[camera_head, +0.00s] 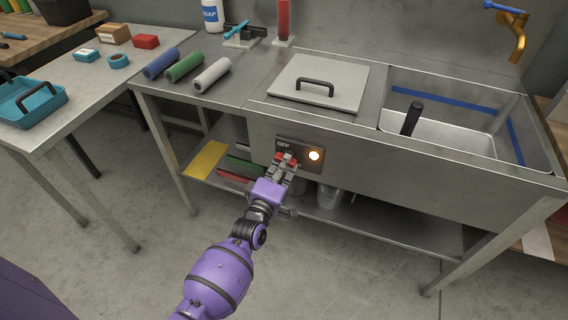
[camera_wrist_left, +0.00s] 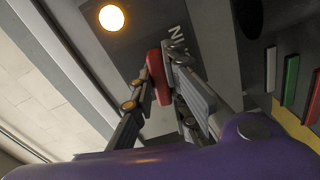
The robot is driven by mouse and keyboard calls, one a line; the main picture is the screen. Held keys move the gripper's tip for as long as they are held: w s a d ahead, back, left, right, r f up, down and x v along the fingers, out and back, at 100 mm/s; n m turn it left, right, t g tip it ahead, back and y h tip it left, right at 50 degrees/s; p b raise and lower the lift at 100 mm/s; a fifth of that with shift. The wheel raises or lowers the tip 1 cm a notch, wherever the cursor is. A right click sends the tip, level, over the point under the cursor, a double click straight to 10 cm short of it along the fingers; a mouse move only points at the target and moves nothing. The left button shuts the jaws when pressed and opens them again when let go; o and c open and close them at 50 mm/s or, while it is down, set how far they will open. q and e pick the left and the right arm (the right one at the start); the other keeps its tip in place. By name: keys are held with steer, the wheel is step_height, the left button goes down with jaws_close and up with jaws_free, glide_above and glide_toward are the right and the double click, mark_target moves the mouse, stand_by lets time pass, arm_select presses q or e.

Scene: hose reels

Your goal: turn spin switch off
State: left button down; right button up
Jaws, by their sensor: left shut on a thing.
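The spin switch (camera_wrist_left: 157,78) shows as a red lever on the dark panel (camera_head: 323,167) at the front of the steel unit. The panel carries the word OFF at its upper left and a glowing warm lamp (camera_head: 314,155). The lamp also shows lit in the left wrist view (camera_wrist_left: 111,17). My left gripper (camera_head: 286,163) is at the panel, left of the lamp, with its fingers shut on the red lever. The fingers hide part of the lever, so its exact setting is hard to tell. My right gripper is in neither view.
A lidded section with a black handle (camera_head: 315,84) and an open sink (camera_head: 470,132) are above the panel. Blue, green and grey rolls (camera_head: 211,74) lie on the left worktop. A lower shelf (camera_head: 385,228) runs below. The floor in front is clear.

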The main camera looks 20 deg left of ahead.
arm_select(q)
steer(key=shift+m+p, duration=1.25)
steer(key=shift+m, duration=6.55)
steer(key=c, duration=1.7)
jaws_free()
steer(key=s, duration=1.2)
steer(key=shift+a, duration=0.2)
